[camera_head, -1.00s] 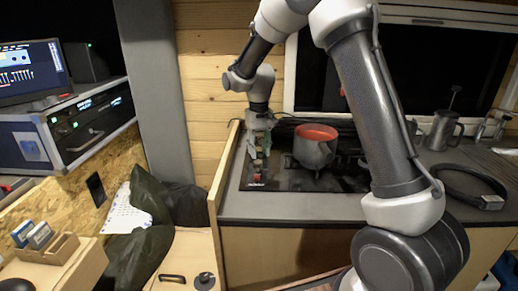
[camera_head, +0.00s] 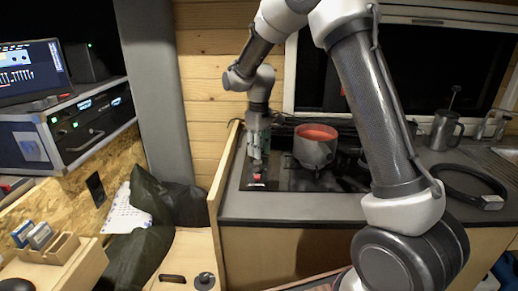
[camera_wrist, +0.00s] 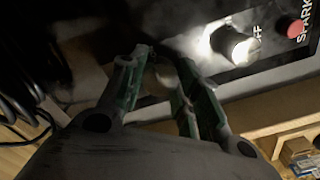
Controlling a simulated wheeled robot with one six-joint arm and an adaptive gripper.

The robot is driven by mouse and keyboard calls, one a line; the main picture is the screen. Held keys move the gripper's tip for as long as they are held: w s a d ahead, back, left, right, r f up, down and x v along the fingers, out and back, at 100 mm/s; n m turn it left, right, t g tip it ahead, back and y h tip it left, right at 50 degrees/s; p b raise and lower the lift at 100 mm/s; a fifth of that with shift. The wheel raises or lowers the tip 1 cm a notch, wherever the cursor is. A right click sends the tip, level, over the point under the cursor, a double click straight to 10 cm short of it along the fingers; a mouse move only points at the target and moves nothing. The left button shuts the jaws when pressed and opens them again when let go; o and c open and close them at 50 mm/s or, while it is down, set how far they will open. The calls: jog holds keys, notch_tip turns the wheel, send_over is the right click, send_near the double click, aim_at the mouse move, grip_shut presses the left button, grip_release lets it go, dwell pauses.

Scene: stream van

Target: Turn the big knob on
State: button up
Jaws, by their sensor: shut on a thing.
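The stove's dark control panel (camera_head: 250,187) lies at the front left of the hob in the head view. My gripper (camera_head: 257,158) points down over this panel, and it fills the lower middle of the wrist view (camera_wrist: 158,68). Its green-edged fingers are drawn in on a rounded grey knob, the big knob (camera_wrist: 165,77), mostly hidden between them. A second, pale, brightly lit knob (camera_wrist: 230,45) stands apart to the right, with lettering ending in "FF" beside it. The held knob's pointer and marks are not visible.
A red button (camera_wrist: 291,28) marked "SPARK" sits at the panel's end; a red spot (camera_head: 257,178) shows below my gripper. A grey pot (camera_head: 313,153) with a red inside stands close right on the hob. A wooden partition (camera_head: 225,165) rises close on the left.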

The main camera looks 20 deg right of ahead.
jog(key=shift+w+r, duration=0.1)
jog(key=o, duration=1)
notch_tip(320, 180, up, 12)
jog(key=shift+f, duration=0.1)
